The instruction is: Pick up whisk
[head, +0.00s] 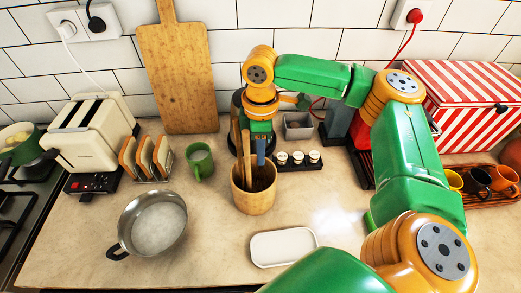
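A wooden utensil pot (255,203) stands on the counter near the middle in the head view. Wooden utensil handles (246,158) stick up from its left side. I cannot make out a whisk; anything else in the pot is dark or hidden by my gripper. My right gripper (260,158) points down over the pot, with its fingertips at about the rim, beside the handles. I cannot tell whether it is open or holds something. My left gripper is not in view.
A green mug (200,161), toast rack (147,158) and steel pan (152,227) stand left of the pot. A white dish (283,247) lies in front. A rack of small jars (298,160) is right of the pot. A cutting board (177,80) leans behind.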

